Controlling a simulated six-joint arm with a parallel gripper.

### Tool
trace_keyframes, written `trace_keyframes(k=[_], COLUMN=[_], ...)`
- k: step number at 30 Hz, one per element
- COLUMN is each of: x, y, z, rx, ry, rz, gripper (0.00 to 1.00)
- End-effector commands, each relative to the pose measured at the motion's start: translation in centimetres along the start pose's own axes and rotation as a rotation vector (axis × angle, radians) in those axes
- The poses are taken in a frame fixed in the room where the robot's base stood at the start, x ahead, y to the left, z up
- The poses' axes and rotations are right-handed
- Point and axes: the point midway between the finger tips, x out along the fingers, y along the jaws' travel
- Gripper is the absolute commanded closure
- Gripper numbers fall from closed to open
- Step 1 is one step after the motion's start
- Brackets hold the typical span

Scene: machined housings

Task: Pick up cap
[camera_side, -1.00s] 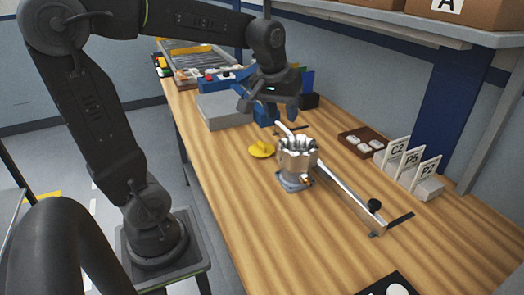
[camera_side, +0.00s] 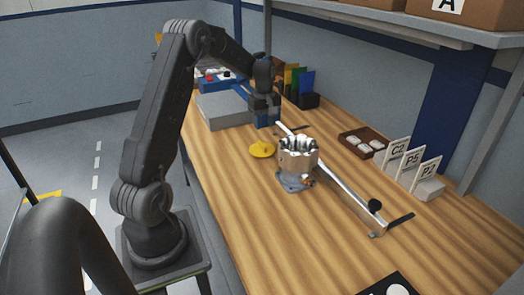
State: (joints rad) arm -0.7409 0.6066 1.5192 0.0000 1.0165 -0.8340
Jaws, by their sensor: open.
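A yellow round cap-like piece (camera_side: 262,149) lies on the wooden bench, left of the metal housing. It has a small raised part on top. The silvery housing (camera_side: 297,160) stands upright on a grey-blue base, with several light rounded shapes at its top. My gripper (camera_side: 265,106) is open and points down, farther back than the yellow piece, at a small blue block (camera_side: 267,118). The fingertips are small and dark here, so I cannot tell whether they touch the block or whether something lies between them.
A long metal bar (camera_side: 345,192) with a black knob runs beside the housing. A grey box (camera_side: 223,110) stands at the left edge. A brown tray (camera_side: 361,143) holds white pieces. Label cards (camera_side: 412,162) stand at right. The front bench (camera_side: 290,240) is mostly clear.

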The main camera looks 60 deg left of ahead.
Motion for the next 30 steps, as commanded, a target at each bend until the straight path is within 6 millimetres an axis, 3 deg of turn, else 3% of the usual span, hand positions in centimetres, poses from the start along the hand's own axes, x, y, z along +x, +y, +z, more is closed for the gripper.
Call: trace_keyframes(k=[3,11,21,30], x=[2.1,4.0,8.4,8.8], y=[-0.1,-0.1,-0.7,-0.7], z=[0.1,0.0,-0.4,-0.4], rx=[0.001,0.002,0.003,0.002], ry=[-0.002,-0.001,-0.001,0.001], rz=[-0.002,-0.001,-0.001,0.000], gripper=[0.57,0.57,0.57,0.57])
